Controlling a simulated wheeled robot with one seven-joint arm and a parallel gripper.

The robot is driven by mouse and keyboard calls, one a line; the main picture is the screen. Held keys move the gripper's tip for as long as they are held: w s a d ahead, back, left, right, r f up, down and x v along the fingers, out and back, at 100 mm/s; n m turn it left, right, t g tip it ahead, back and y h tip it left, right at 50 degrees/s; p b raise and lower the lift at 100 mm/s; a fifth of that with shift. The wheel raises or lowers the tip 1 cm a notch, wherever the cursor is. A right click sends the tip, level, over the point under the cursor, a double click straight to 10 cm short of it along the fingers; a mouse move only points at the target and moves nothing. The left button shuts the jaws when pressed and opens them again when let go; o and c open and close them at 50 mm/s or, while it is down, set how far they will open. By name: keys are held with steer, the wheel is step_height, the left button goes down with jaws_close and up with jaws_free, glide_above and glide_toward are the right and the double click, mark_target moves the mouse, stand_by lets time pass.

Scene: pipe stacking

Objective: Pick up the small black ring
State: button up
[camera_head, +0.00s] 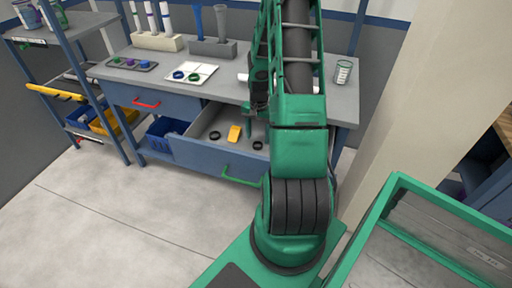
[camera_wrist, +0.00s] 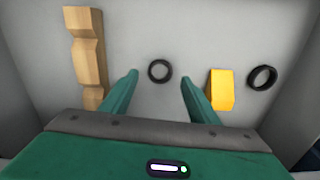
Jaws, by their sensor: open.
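Two black rings lie in the open drawer (camera_head: 185,150). The smaller-looking one (camera_wrist: 160,71) appears between and just past my fingertips in the wrist view. In the head view it is the right ring (camera_head: 257,145), close to my gripper (camera_head: 249,130). The other black ring (camera_wrist: 262,77) lies beyond a yellow block, to the right in the wrist view, and shows as the left ring (camera_head: 215,135) in the head view. My gripper (camera_wrist: 159,78) is open and empty over the drawer. Its height above the floor is hard to tell.
The yellow block (camera_wrist: 222,90) lies just beside one finger. A wooden piece (camera_wrist: 86,55) lies on the other side. Drawer walls surround these. The workbench (camera_head: 225,88) above holds trays and racks, and a shelf (camera_head: 50,30) stands at left.

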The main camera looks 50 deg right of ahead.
mark_target(258, 147)
steer(key=shift+f, duration=1.75)
steer(key=c, duration=1.1)
steer(key=shift+r, duration=0.1)
steer(key=shift+r, duration=0.5)
steer(key=r, duration=0.1)
steer(key=a+r, duration=0.1)
steer(key=r, duration=0.1)
steer(key=shift+s+r, duration=0.15)
steer(key=shift+r, duration=0.1)
steer(key=s+a+r, duration=0.4)
steer(key=a+r, duration=0.2)
steer(key=a, duration=0.4)
step_height(258, 147, up, 9)
steer(key=shift+w+r, duration=0.15)
